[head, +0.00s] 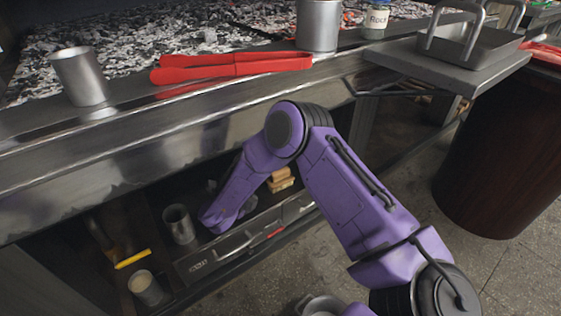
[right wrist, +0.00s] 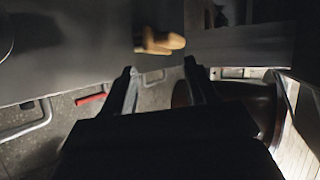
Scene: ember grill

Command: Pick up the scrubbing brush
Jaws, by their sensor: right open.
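A light wooden object that looks like the scrubbing brush (right wrist: 158,42) lies near the top middle of the right wrist view, on a grey shelf surface. In the head view, tan wooden pieces (head: 281,180) show inside the lower cabinet behind my arm; I cannot tell for certain that they are the same brush. My right gripper (right wrist: 160,70) is open, its two fingers apart and empty, with the wooden object just beyond the fingertips. In the head view, my purple right arm reaches into the cabinet and its gripper is hidden. My left gripper is not in view.
The grill counter edge (head: 180,125) overhangs the cabinet. Metal cups (head: 179,224) and a yellow-handled tool (head: 132,259) stand left of my arm. Red tongs (head: 232,66) lie on the counter. A dark red barrel (head: 500,150) stands right; floor between is clear.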

